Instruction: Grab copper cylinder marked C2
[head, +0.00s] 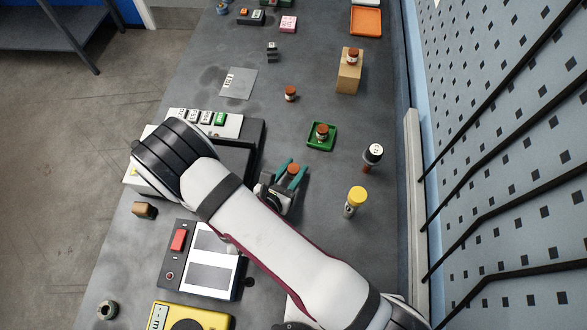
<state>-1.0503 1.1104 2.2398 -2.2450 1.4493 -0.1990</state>
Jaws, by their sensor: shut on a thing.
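My gripper (291,171), with teal fingers, is at the middle of the bench in the head view. It is shut on a copper-topped cylinder (293,169), whose top shows between the fingertips. Its lower part is hidden by the gripper, and no marking can be read on it. I cannot tell whether it touches the bench. Three similar copper-topped cylinders stand farther off: one on the bare bench (290,91), one in a green tray (322,130) and one on a wooden block (353,56). Their labels are too small to read.
A black-and-white cylinder (373,153) and a yellow-capped one (357,196) stand right of my gripper. A device with a red switch (179,240) and a yellow meter (165,317) are nearer.

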